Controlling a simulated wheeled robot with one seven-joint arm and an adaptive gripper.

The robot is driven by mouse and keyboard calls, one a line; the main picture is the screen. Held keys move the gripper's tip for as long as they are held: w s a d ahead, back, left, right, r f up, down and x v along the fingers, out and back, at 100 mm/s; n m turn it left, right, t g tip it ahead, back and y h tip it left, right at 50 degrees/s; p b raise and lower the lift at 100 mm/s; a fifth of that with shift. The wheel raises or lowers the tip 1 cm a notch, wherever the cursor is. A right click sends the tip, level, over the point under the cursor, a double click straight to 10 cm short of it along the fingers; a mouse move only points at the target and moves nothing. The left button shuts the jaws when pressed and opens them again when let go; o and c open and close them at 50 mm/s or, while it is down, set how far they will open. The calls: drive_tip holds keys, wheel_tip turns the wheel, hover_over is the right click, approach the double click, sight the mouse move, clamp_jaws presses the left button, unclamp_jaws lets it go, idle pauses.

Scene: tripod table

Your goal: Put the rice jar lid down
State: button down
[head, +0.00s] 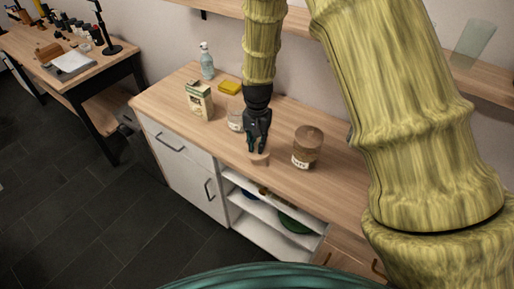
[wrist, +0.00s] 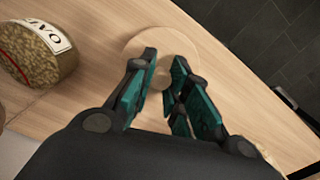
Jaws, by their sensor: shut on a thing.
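The round, light wooden lid (head: 260,159) is under my gripper (head: 257,148), close to the counter's front edge. In the wrist view, the lid (wrist: 190,42) is a pale disc with a small knob (wrist: 161,77) between my fingertips (wrist: 162,85). My gripper points down and is shut on the lid. The lid looks level and at or just above the counter; I cannot tell whether it touches. A pale glass jar (head: 234,122) stands behind and left of my gripper, partly hidden by it; its label cannot be read.
A jar of oats (head: 307,147) with a brown top stands just right of the lid; it also shows in the wrist view (wrist: 40,65).

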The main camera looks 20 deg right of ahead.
sight(257, 143)
drive_tip(key=shift+f+p, duration=0.75)
drive_tip(key=shift+f, duration=0.95)
drive_tip(key=shift+f, duration=0.15)
drive_tip(key=c, duration=1.4)
unclamp_jaws()
drive_tip(key=shift+r, duration=0.25)
drive_tip(key=shift+r+b, duration=1.8)
drive_tip(key=shift+r, duration=4.1)
